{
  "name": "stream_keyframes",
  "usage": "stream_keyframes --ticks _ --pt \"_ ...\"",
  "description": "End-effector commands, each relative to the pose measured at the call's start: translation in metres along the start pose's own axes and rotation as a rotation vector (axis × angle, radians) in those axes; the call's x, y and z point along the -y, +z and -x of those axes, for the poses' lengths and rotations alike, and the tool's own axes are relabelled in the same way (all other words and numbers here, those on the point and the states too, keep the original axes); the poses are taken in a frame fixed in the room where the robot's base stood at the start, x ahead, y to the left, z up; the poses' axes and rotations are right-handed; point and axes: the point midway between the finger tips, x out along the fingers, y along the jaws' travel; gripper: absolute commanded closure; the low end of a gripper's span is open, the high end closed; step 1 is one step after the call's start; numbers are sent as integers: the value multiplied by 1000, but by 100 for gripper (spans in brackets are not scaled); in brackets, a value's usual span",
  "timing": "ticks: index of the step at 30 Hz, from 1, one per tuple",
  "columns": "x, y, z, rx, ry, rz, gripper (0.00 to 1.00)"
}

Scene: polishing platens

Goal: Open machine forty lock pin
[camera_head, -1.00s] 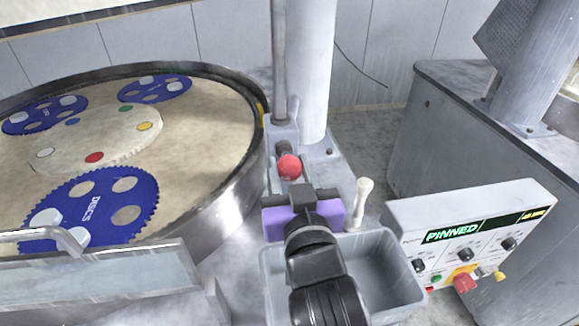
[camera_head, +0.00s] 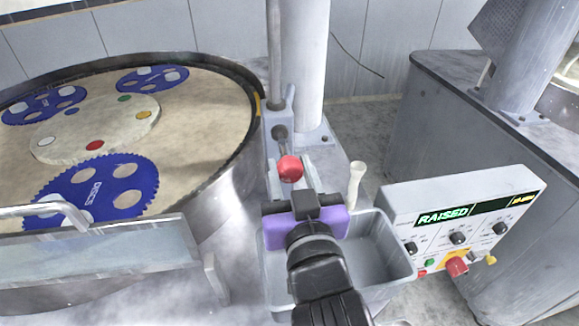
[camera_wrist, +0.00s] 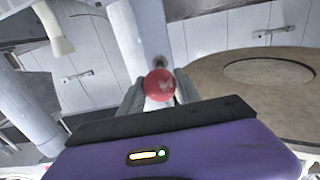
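The lock pin is a thin rod with a red ball knob (camera_head: 290,168), standing out from a grey bracket (camera_head: 277,122) beside the platen; the knob also shows in the wrist view (camera_wrist: 160,84). My gripper (camera_head: 291,176), with its purple body below the knob, has its grey fingers one on each side of the knob. It looks shut on the knob, and the fingers partly hide the rod in the wrist view. The control box (camera_head: 462,225) reads "RAISED" in green.
A grey bin (camera_head: 402,276) lies just under and right of my gripper, with a pale upright handle (camera_head: 356,184) at its back edge. The round platen (camera_head: 228,128) with blue toothed discs (camera_head: 98,192) is at the left. A grey column (camera_head: 301,65) rises behind the bracket.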

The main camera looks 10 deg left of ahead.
Motion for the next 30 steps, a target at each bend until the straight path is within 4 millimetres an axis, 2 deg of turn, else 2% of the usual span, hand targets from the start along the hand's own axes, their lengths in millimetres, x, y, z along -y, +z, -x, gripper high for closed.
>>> stream_keyframes --ticks 1,3,14,17,24,30 --pt "0 1 1 1 0 0 51" --pt "0 1 1 1 -1 0 39" --pt "0 1 3 0 -1 0 39" --pt "1 2 13 0 -2 0 39" --pt "1 2 53 0 -2 -1 39" --pt "0 2 75 0 -2 -1 39"
